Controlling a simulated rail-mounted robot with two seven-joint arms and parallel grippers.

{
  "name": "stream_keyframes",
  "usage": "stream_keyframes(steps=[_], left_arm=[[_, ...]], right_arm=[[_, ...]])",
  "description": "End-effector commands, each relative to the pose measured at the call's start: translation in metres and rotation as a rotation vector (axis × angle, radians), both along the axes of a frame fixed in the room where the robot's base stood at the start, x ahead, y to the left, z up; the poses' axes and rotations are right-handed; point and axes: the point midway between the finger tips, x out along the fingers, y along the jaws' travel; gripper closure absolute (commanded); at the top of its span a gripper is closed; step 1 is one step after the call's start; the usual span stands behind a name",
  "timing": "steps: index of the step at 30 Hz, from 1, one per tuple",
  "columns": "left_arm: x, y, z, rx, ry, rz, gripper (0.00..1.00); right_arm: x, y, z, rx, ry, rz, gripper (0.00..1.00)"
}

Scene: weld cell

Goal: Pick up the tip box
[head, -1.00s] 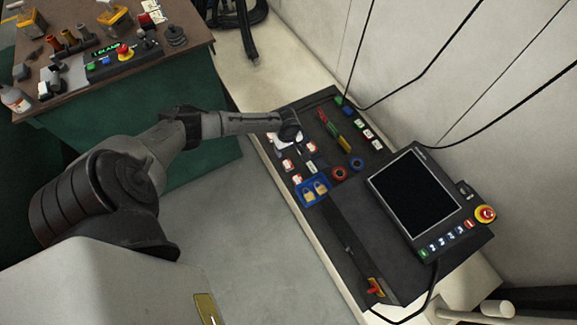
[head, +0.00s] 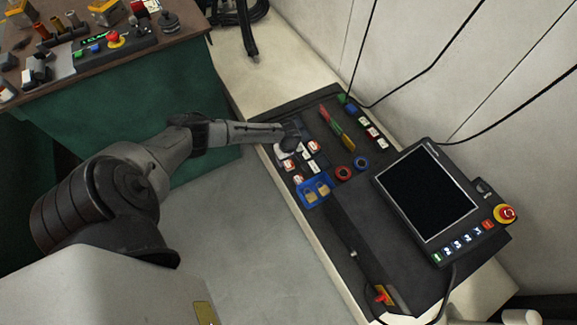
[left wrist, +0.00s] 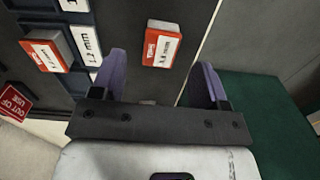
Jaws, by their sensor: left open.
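Several small red-and-white tip boxes lie on the dark bench top. In the left wrist view one tip box (left wrist: 161,43) with a red-and-white size label lies just beyond the gap between my fingertips, apart from them. Another red-and-white box (left wrist: 46,50) lies to the left, beside white-and-blue labelled boxes (left wrist: 86,43). In the head view a cluster of these boxes (head: 313,146) is beside my left gripper (head: 292,138). My left gripper (left wrist: 160,78) is open and empty, above the bench. My right gripper is not in view.
A blue tray with padlocks (head: 328,189), red and blue rings (head: 344,172) and a teach pendant (head: 427,200) are on the bench (head: 375,240). More small boxes (head: 373,132) lie at the back. A brown-topped table (head: 180,42) stands at the upper left.

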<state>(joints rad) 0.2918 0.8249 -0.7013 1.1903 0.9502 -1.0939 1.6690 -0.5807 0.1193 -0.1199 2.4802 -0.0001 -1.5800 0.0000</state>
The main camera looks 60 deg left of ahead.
Motion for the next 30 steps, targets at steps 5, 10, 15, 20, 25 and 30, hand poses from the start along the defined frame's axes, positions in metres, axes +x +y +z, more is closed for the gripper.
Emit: stream_keyframes(steps=[5, 10, 15, 20, 25, 30], left_arm=[[0.0, 0.0, -0.027, -0.001, 0.0, 0.0, 0.32], [0.0, 0.0, -0.035, 0.0, 0.0, 0.0, 0.32], [0.0, 0.0, -0.033, 0.0, 0.0, 0.0, 0.32], [0.0, 0.0, -0.033, 0.0, 0.0, 0.0, 0.43], [0.0, 0.0, -0.034, 0.0, 0.0, 0.0, 0.6], [0.0, 0.0, -0.034, 0.0, 0.0, 0.0, 0.76]], right_arm=[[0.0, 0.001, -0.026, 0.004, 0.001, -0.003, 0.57], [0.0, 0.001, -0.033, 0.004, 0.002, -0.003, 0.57], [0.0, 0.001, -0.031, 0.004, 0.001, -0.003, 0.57], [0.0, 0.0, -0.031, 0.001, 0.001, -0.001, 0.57], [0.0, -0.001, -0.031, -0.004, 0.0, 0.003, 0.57], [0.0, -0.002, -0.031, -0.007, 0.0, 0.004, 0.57]])
